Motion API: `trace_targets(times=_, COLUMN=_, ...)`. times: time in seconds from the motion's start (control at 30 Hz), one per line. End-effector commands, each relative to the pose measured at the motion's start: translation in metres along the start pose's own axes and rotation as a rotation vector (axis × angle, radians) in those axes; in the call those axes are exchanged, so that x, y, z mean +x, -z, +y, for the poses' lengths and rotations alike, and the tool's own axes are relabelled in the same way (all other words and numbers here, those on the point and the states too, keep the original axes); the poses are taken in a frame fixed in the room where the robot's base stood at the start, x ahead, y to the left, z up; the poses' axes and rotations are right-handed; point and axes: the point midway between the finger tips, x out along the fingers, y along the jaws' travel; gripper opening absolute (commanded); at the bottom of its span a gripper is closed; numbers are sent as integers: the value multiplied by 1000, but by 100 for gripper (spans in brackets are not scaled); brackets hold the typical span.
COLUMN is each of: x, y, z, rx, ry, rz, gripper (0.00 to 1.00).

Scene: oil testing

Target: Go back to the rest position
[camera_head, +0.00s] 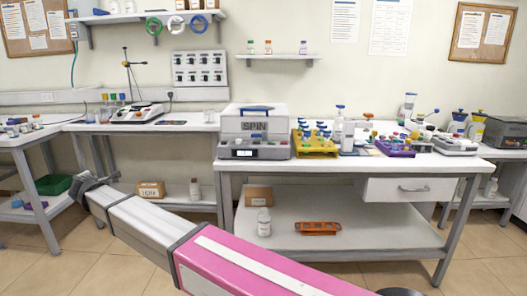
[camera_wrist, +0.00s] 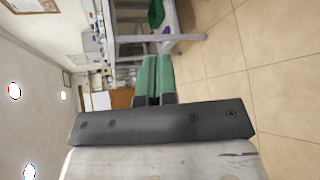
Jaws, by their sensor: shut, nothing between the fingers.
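My gripper (camera_wrist: 154,75) is shut and empty in the wrist view, its two green fingers side by side with nothing between them. The wrist view is turned on its side and shows floor and room beyond the fingers. In the head view my arm, white with a pink section, reaches from the bottom right toward the left. Its dark end is in front of the gap between the left table and the middle bench. The fingers cannot be made out clearly there.
The middle bench (camera_head: 345,189) holds a SPIN machine (camera_head: 254,131), a yellow rack (camera_head: 316,147) and a purple tray (camera_head: 395,150). Its lower shelf has a white bottle (camera_head: 264,223) and an orange rack (camera_head: 318,228). A green bin (camera_head: 54,185) is under the left table. The tiled floor is open at right.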

Motion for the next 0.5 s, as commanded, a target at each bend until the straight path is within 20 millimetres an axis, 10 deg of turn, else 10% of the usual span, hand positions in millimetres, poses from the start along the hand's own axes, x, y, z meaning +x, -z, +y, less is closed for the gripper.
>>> trace_targets(times=0.5, x=9, y=-86, z=-97, rx=57, ry=140, rz=-127, gripper=0)
